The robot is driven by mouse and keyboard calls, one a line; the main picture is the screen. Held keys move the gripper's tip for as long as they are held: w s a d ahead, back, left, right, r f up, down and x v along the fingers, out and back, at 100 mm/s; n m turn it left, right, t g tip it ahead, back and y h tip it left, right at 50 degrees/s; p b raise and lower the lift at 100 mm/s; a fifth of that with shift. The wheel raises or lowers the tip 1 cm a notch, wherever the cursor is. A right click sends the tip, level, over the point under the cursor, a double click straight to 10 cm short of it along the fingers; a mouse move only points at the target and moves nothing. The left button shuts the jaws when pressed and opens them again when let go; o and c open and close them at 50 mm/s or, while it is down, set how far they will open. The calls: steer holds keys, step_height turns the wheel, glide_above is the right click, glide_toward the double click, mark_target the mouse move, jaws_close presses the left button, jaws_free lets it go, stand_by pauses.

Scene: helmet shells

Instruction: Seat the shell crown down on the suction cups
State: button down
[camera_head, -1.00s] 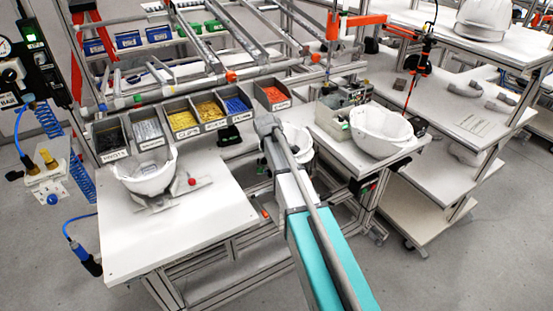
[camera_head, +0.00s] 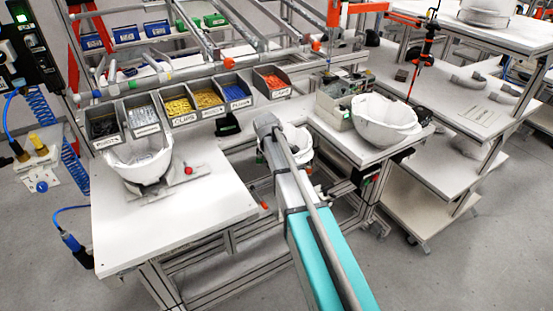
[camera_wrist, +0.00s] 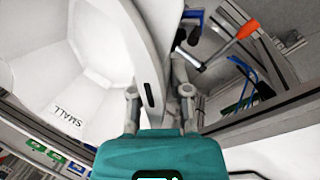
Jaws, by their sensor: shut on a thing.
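My gripper (camera_wrist: 159,102) is shut on the rim of a white helmet shell (camera_wrist: 148,60) in the wrist view. One finger is on the inner side of the rim and one on the outer side. The shell's open hollow faces the camera at the left. In the head view part of a white shell (camera_head: 298,140) shows behind my arm, which hides my fingers. Another white shell (camera_head: 140,168) sits open side up on a low metal fixture with a red knob (camera_head: 188,170) on the left table. I cannot make out any suction cups.
The left table (camera_head: 170,225) has a bare front half. Parts bins (camera_head: 182,115) line its back edge. A third shell (camera_head: 383,120) lies open side up on the right table beside a grey-green box (camera_head: 337,112). A gap with frame bars lies between the tables.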

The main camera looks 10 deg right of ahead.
steer(key=c, duration=0.5)
jaws_free()
steer(key=shift+r, duration=0.2)
step_height(320, 180, up, 12)
steer(key=p, duration=1.2)
steer(key=shift+r+p, duration=0.15)
steer(key=shift+p, duration=0.2)
steer(key=shift+d, duration=0.15)
steer(key=shift+a, duration=0.2)
stand_by(0.3)
